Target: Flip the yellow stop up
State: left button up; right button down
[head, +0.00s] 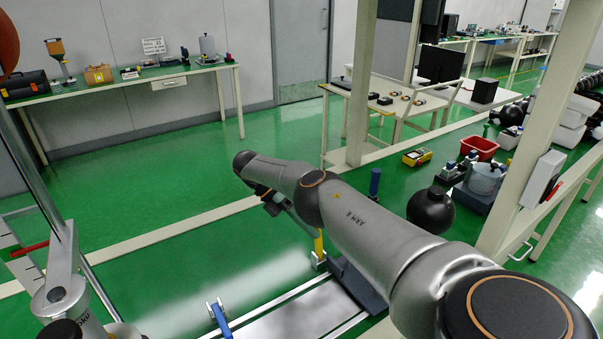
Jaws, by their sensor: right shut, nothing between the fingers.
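The yellow stop (319,246) is a small yellow piece at the far end of the silver rail track on the floor, just below my right forearm. Its upper part is close to or behind my arm, so I cannot tell its full angle. My right arm reaches in from the lower right. My right gripper (281,206) hangs under the wrist, mostly hidden by it, slightly above and left of the yellow stop. It is shut and empty. I cannot tell whether it touches the stop. My left gripper is not in view.
A blue piece (219,319) stands at the track's near left. A metal stand with a red lever (29,248) is at the left. A black ball (432,210), a red bin (479,148) and a beige post (528,130) are at the right.

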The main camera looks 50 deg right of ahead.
jog(key=shift+w+d+r, duration=0.15)
jog(key=shift+w, duration=0.2)
jog(key=shift+w, duration=0.1)
jog(key=s+a+r+p, duration=0.7)
jog(key=s+a+r, duration=0.2)
jog(key=r, duration=0.3)
jog(key=shift+s+a+r, duration=0.2)
jog(key=shift+a+r, duration=0.2)
jog(key=shift+a, duration=0.35)
dwell(0.4)
dwell(0.5)
